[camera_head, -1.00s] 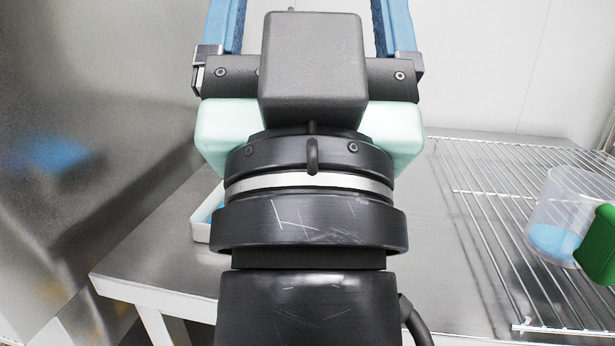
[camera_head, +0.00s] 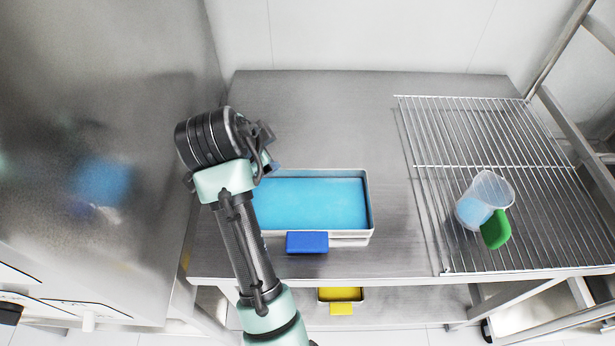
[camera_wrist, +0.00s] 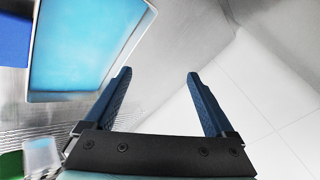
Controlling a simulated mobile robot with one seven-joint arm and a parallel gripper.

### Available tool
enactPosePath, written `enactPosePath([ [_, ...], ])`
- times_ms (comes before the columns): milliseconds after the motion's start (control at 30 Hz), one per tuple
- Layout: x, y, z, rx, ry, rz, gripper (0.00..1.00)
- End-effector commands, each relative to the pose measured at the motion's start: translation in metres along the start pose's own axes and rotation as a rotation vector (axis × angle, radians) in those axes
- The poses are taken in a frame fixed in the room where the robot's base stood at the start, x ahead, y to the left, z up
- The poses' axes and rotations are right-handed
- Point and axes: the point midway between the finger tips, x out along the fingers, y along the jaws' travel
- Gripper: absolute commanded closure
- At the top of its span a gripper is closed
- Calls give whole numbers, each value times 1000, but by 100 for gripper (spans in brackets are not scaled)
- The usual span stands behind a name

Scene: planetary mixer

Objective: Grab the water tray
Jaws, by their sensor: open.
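The water tray (camera_head: 370,203) is a pale rectangular pan of blue water with a blue handle (camera_head: 307,242) on its near side. It stands on the steel table, and my arm covers its left end in the head view. In the wrist view the tray (camera_wrist: 136,38) is at the upper left, with part of its blue handle (camera_wrist: 14,38) at the corner. My gripper (camera_wrist: 159,74) is open, with nothing between its two blue fingers. It is apart from the handle, near the tray's far left side. In the head view the fingers are mostly hidden by my wrist.
A wire rack (camera_head: 432,205) covers the table's right side. A clear jug (camera_head: 488,190) with blue liquid and a green handle stands on it. A yellow container (camera_head: 341,308) sits below the table edge. A steel surface (camera_head: 100,130) rises at the left. The table behind the tray is clear.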

Motion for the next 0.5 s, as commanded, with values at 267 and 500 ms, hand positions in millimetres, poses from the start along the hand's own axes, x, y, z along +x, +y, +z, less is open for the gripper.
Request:
enactPosePath([
  [267,-46,48,11,233,-7,459,11],
  [500,-77,82,15,355,78,699,11],
])
